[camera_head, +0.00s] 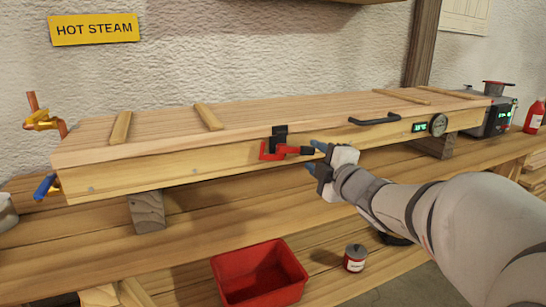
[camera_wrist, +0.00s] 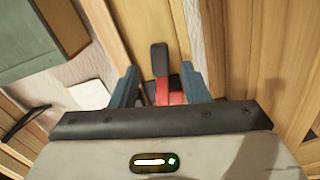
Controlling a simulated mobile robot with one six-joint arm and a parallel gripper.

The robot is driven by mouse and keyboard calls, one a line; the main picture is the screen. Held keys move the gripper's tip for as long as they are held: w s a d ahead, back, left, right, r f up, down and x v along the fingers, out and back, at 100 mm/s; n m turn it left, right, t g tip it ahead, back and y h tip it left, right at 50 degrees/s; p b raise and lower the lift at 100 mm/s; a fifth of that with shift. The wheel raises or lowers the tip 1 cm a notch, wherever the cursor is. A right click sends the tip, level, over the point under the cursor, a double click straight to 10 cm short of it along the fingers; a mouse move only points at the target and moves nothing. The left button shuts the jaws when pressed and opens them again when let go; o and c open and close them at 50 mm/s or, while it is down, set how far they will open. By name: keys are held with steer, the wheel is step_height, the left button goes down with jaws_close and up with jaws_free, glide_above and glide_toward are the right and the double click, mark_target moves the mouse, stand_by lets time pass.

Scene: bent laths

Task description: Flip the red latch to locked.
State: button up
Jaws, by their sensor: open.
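The red latch (camera_head: 270,152) is on the front face of the long wooden steam box, with a black part (camera_head: 280,131) rising above it at the lid edge. Its red arm points right, roughly level, toward my gripper (camera_head: 315,157). My gripper has blue fingers and is open, just right of the arm's end. In the wrist view, the red latch (camera_wrist: 165,88) shows between the two fingers of my gripper (camera_wrist: 160,85), with a black upright piece (camera_wrist: 160,58) beyond. I cannot tell whether either finger touches it.
The box lid (camera_head: 250,112) is down, with a black handle (camera_head: 375,119) to the right of the latch. A gauge (camera_head: 438,125) sits on the front face. A red bin (camera_head: 258,274) and a small can (camera_head: 355,258) stand below. A blue-handled valve (camera_head: 46,186) is at left.

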mark_target(308, 152)
steer(key=x, duration=0.4)
steer(key=shift+b, duration=0.3)
steer(key=shift+c, duration=0.5)
jaws_close()
